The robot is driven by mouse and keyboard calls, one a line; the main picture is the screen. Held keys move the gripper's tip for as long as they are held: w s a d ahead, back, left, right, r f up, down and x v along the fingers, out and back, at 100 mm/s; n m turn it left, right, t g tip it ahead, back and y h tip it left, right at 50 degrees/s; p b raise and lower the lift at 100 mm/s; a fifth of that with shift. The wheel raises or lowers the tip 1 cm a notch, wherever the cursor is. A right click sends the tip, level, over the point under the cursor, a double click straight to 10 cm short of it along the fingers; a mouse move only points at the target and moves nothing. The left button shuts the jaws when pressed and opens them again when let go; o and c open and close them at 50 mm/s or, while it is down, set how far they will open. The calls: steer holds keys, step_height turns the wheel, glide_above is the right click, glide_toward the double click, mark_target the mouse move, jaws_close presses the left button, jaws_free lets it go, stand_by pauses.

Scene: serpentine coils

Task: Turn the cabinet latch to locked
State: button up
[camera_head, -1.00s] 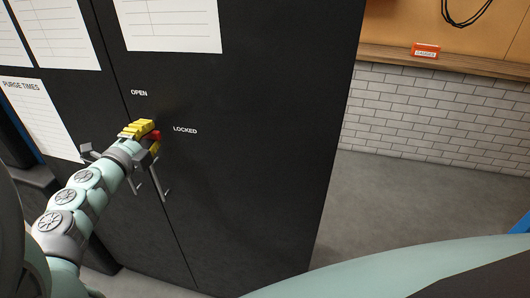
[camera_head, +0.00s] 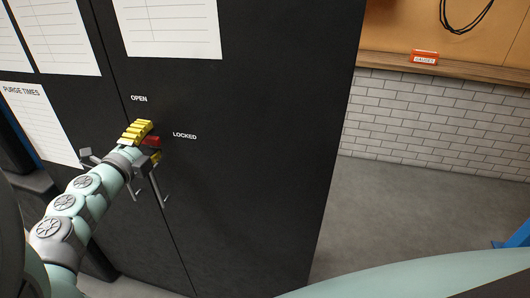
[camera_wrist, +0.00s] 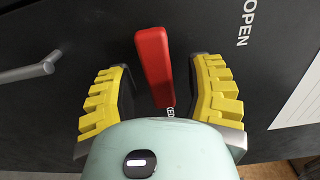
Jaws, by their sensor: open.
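The red latch handle (camera_wrist: 154,65) is on the dark cabinet door (camera_head: 250,190). In the head view the latch (camera_head: 152,141) shows partly behind my gripper, below the OPEN label (camera_head: 139,98) and left of the LOCKED label (camera_head: 185,135). My gripper (camera_wrist: 162,80) is open, with one yellow ridged finger on each side of the handle. Dark gaps show between the handle and both fingers in the wrist view. The OPEN label (camera_wrist: 247,22) is to the right there; my gripper hides most of another label.
Metal door handles (camera_head: 159,187) hang just below my gripper, and one (camera_wrist: 30,72) shows at left in the wrist view. Paper sheets (camera_head: 170,28) are on the doors. A wooden shelf (camera_head: 385,58) and open grey floor (camera_head: 400,215) lie to the right.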

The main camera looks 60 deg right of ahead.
steer(key=v, duration=1.2)
steer(key=shift+r, duration=0.1)
